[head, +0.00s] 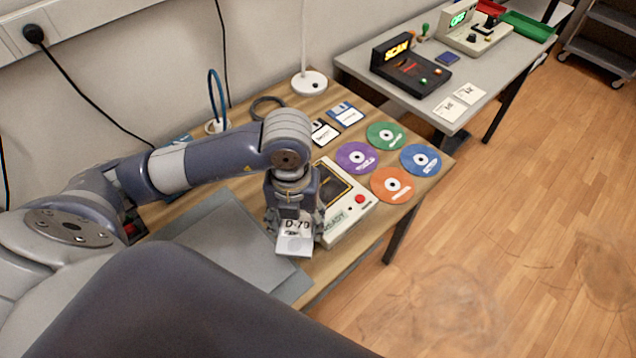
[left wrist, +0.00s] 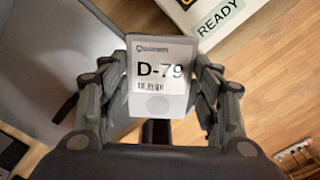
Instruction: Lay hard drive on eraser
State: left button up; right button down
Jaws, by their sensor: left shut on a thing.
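The hard drive (head: 295,240) is a light grey block with a white label reading D-79. It also shows in the left wrist view (left wrist: 160,80), between the fingers. My left gripper (head: 293,222) is shut on the hard drive and holds it over the right side of the grey mat, beside the READY device. In the left wrist view the fingers of my left gripper (left wrist: 163,95) press on both sides of the drive. My right gripper is not in view.
The beige READY device (head: 350,222) stands right of the gripper. Discs, including a purple one (head: 356,158), and floppy disks (head: 346,113) lie behind it. A second table (head: 437,96) bears a SCAN device (head: 410,68).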

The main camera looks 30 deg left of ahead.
pick_arm(q)
jog(key=shift+w, duration=0.15)
jog(key=shift+n, duration=0.3)
jog(key=w+a+p, duration=0.1)
jog(key=w, duration=0.4)
jog(key=w+a+f+p, duration=0.1)
jog(key=w, duration=0.4)
jog(key=w+a+p, duration=0.1)
jog(key=w+p, duration=0.1)
jog(key=w, duration=0.3)
jog(key=shift+a+f, duration=0.15)
jog(key=shift+a, duration=0.05)
jog(key=shift+w+f, duration=0.1)
jog(key=shift+w, duration=0.1)
jog(key=shift+f, duration=0.15)
notch_tip(320, 180, down, 3)
jog(key=shift+s+r+p, duration=0.1)
jog(key=shift+p, duration=0.7)
jog(key=shift+a+f, duration=0.1)
jog(key=shift+f, duration=0.3)
jog(key=o, duration=1.2)
jog(key=shift+r, duration=0.1)
